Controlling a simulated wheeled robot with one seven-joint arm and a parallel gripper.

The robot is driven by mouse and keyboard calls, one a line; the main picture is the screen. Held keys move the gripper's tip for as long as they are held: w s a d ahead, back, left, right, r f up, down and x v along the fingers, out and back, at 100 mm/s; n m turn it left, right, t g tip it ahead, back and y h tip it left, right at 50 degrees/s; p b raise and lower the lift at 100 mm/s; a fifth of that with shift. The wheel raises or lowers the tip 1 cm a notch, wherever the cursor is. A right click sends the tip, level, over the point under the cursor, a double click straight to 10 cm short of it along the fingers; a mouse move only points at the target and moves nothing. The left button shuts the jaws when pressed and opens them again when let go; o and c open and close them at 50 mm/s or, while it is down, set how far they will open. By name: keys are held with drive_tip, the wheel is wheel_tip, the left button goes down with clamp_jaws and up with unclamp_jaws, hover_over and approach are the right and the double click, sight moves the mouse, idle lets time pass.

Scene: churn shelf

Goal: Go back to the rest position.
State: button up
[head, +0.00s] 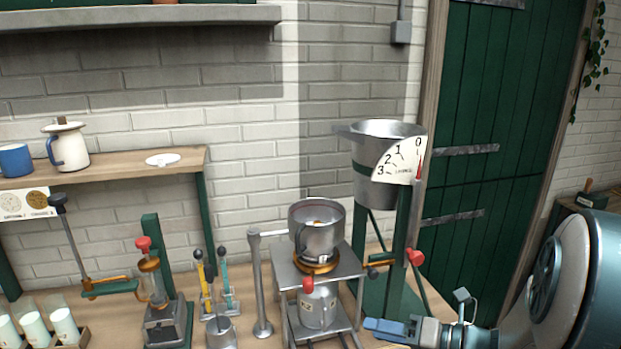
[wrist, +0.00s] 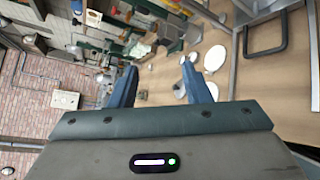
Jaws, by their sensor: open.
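My gripper (head: 392,328) is at the lower right of the head view, low in front of the bench. In the wrist view my gripper (wrist: 160,82) shows two blue fingers spread apart with nothing between them. A metal pot (head: 317,238) sits on a burner stand (head: 338,268) left of my gripper. A large metal hopper (head: 378,160) with a dial marked 0 to 3 stands behind the gripper on a green frame. The gripper appears apart from these things, though its exact depth is hard to tell.
A small shelf (head: 120,170) holds a blue mug (head: 15,160) and a white jug (head: 68,148). A green door (head: 495,140) is at right.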

drive_tip(key=s+a+f+n+g+h, duration=0.1)
drive_tip(key=s+a+n+g+h, duration=0.25)
drive_tip(key=n, duration=0.55)
drive_tip(key=s+a+f+n+g+h, duration=0.1)
drive_tip(key=s+a+n+g, duration=0.1)
drive_tip(key=s+n+g, duration=0.5)
drive_tip(key=d+r+n+t+h, duration=0.1)
drive_tip(key=d+n+t+h, duration=0.2)
drive_tip(key=n, duration=0.7)
drive_tip(key=d+r+n+t+h, duration=0.2)
drive_tip(key=n+h, duration=0.3)
drive_tip(key=n, duration=0.5)
drive_tip(key=shift+s+d+t, duration=0.4)
drive_tip(key=shift+s+t, duration=0.05)
